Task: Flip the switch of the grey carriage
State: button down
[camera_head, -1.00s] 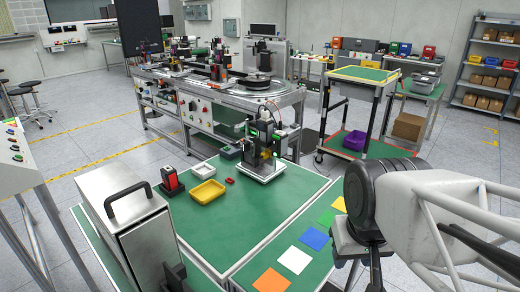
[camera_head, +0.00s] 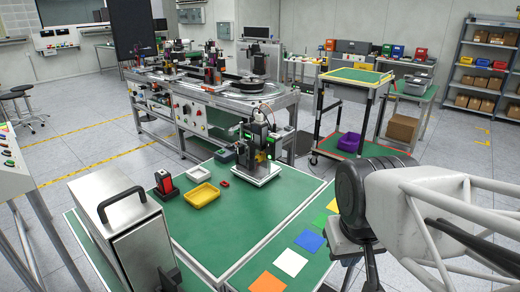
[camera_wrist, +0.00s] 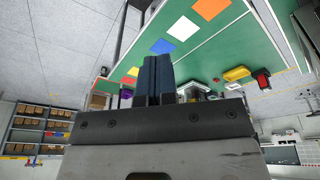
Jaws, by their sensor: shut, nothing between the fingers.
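My gripper shows in the wrist view (camera_wrist: 155,80) as two dark blue fingers, closed against each other with nothing between them. It is over the floor side of the green table, apart from the things on it. In the head view my arm is at the right edge, and the fingertips cannot be made out. A black and grey station (camera_head: 257,145) on a white base stands at the back of the green table (camera_head: 240,222). I cannot tell whether it is the grey carriage, and no switch can be made out on it.
A yellow tray (camera_head: 202,195), a red and black device (camera_head: 165,185) and a grey box (camera_head: 198,174) stand on the table. A large metal case (camera_head: 130,232) is at its left. Coloured squares, including a white one (camera_head: 291,262), lie along the right edge. The table's middle is clear.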

aim_at(268, 152)
jog(key=w+a+n+h, duration=0.1)
jog(key=w+n+h, duration=0.7)
jog(key=w+n, duration=1.6)
jog(key=w+a+f+n+t+h, duration=0.1)
jog(key=w+a+f+n+t, duration=0.3)
jog(key=w+a+n, duration=0.5)
jog(key=w+a+f+n+t+h, duration=0.1)
jog(key=w+a+f+n+t, duration=0.3)
jog(key=w+a+n, duration=0.5)
jog(key=w+n, duration=0.2)
jog(key=w, duration=0.6)
jog(key=shift+a+n, duration=0.15)
jog(key=shift+n, duration=0.15)
jog(key=x, duration=1.4)
jog(key=shift+s+r, duration=0.1)
